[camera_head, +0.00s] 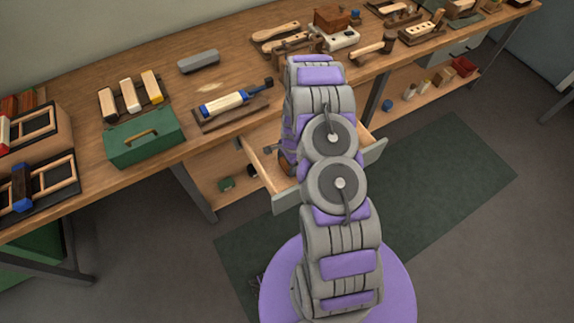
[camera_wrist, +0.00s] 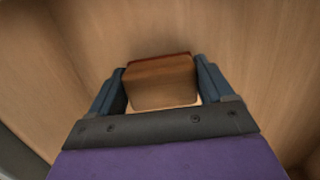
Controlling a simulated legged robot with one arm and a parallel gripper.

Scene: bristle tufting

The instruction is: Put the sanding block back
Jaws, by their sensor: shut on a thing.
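The sanding block (camera_wrist: 160,88), a brown wooden block with a darker reddish edge at its top, sits between the two blue-grey fingers of my gripper (camera_wrist: 161,78) in the wrist view. The fingers are shut on its sides. Plain light wood surrounds the block there. In the camera_head view, an open wooden drawer (camera_head: 259,166) with a grey-green front sticks out below the bench, and my arm reaches over it. My arm hides most of the drawer's inside and the gripper there. I cannot tell whether the block touches the drawer floor.
The wooden workbench (camera_head: 228,72) runs along the wall. It carries a green box (camera_head: 143,140), a grey block (camera_head: 198,62), a blue-handled tool on a board (camera_head: 225,103) and several brushes and wooden tools. A lower shelf (camera_head: 430,93) holds small items. A dark green mat lies on the floor.

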